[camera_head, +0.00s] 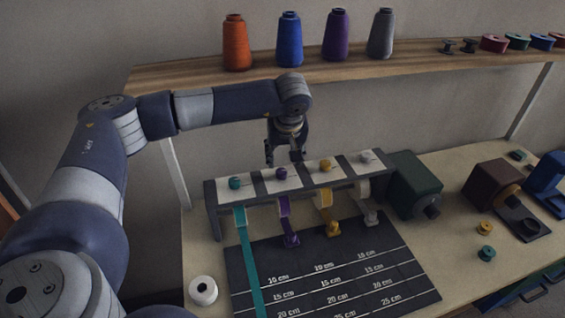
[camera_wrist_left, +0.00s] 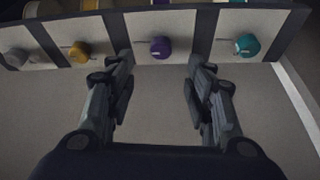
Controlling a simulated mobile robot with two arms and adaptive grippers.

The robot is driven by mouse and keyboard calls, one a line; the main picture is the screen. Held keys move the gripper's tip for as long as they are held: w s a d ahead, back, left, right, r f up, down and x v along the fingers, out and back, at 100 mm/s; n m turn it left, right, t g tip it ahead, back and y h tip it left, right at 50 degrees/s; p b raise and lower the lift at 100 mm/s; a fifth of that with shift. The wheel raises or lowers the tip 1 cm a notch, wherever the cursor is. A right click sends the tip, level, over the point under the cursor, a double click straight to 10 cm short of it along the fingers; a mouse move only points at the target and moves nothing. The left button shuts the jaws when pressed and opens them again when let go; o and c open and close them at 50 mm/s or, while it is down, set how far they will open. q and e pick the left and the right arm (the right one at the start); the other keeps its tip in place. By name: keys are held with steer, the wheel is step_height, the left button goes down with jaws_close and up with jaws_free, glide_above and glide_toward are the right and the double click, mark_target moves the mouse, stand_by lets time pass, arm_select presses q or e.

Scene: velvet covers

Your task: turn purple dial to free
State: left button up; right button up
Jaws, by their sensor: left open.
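The purple dial (camera_head: 281,173) sits on a white panel of the grey dispenser rack (camera_head: 212,212), second from the left. It also shows in the left wrist view (camera_wrist_left: 160,47), centred ahead of the fingertips. A purple ribbon (camera_head: 286,218) hangs below it. My left gripper (camera_head: 283,157) points down just above and behind the purple dial. Its fingers are open in the left wrist view (camera_wrist_left: 161,64), and the space between them looks empty; they do not grip the dial. The dial's setting marks are too small to read. My right gripper is not in view.
A dark measuring mat (camera_head: 410,285) lies in front. A shelf (camera_head: 185,75) with thread cones runs behind. A dark green machine (camera_head: 415,185) stands to the right.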

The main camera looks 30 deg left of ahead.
arm_select(q)
steer(key=p, duration=0.2)
glide_above(281, 171)
steer(key=s+d, duration=0.2)
steer(key=f, duration=0.4)
steer(key=shift+w+a+f, duration=0.1)
steer(key=shift+a+f, duration=0.05)
steer(key=shift+a, duration=0.05)
steer(key=x, duration=0.4)
steer(key=shift+w+a+f+p, duration=0.1)
steer(key=shift+w+f+p, duration=0.15)
steer(key=shift+p, duration=0.15)
steer(key=shift+f, duration=0.1)
steer(key=c, duration=0.9)
steer(key=shift+c, duration=0.8)
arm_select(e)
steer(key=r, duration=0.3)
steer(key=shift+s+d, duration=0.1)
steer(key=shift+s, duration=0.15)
